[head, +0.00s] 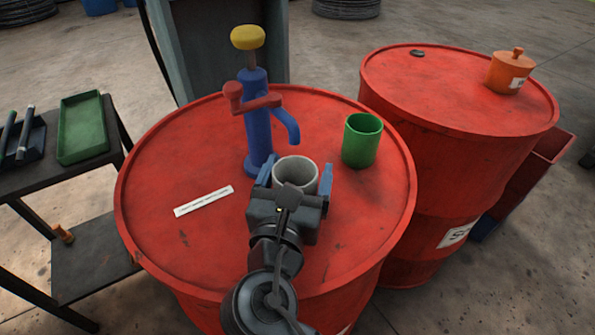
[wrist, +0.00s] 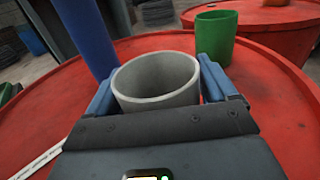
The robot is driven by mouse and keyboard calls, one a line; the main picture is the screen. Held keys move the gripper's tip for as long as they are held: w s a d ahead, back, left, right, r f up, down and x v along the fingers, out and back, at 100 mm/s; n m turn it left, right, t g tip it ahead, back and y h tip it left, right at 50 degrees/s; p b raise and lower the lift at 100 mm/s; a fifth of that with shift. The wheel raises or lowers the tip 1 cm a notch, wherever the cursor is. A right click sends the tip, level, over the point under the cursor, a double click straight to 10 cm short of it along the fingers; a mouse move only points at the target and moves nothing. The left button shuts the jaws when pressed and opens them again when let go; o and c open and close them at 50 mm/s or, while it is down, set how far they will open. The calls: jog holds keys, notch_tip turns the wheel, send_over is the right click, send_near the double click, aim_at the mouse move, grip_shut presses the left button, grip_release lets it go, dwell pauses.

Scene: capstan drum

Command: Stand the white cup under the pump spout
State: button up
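The white cup (head: 296,171) looks pale grey and is upright on or just above the red drum (head: 160,235). My gripper (head: 296,178) has one blue finger on each side of the cup and appears shut on it. In the wrist view the cup (wrist: 156,82) sits between the fingers, its open mouth showing empty. The blue pump (head: 256,120) stands on the drum just behind and left of the cup. Its curved spout (head: 288,125) points right and down, and in the head view its tip is above and behind the cup. The cup's base is hidden by my gripper.
A green cup (head: 362,140) stands on the drum right of the pump. A white label strip (head: 203,201) lies at left. A second red drum (head: 450,85) with an orange lidded pot (head: 508,72) is at right. A dark table with a green tray (head: 82,127) is at left.

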jog(key=shift+o, duration=1)
jog(key=shift+r, duration=0.15)
jog(key=s, duration=0.4)
jog(key=s+a, duration=0.1)
jog(key=s, duration=0.3)
jog(key=s+a, duration=0.1)
jog(key=s, duration=0.2)
jog(key=shift+s+a, duration=0.1)
jog(key=shift+s, duration=0.3)
